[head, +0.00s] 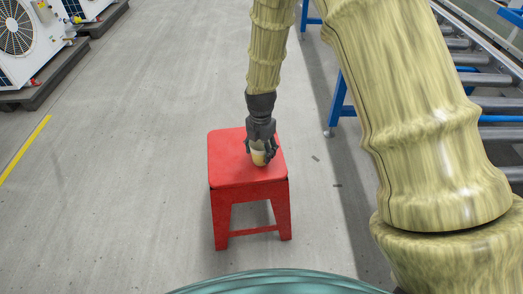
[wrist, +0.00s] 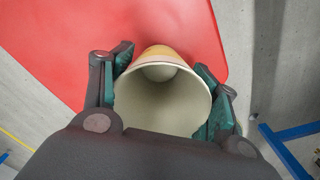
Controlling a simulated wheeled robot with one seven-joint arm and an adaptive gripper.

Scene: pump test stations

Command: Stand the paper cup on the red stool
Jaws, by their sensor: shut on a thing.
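The red stool (head: 229,169) stands on the floor in the middle of the head view; its seat (wrist: 50,50) fills the upper left of the wrist view. My gripper (head: 262,149) is over the seat, towards its right side. It is shut on the paper cup (head: 258,158), with one finger on each side. In the wrist view, my gripper (wrist: 168,98) holds the cup (wrist: 162,108) with its open mouth facing the camera and its orange-banded side showing above. The cup looks empty. Its base is hidden, so I cannot tell whether it touches the seat.
A roller conveyor (head: 485,80) with blue legs (head: 340,100) stands to the right. White fan units (head: 30,40) stand on dark bases at the upper left, near a yellow floor line (head: 25,155). The grey floor left of the stool is clear.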

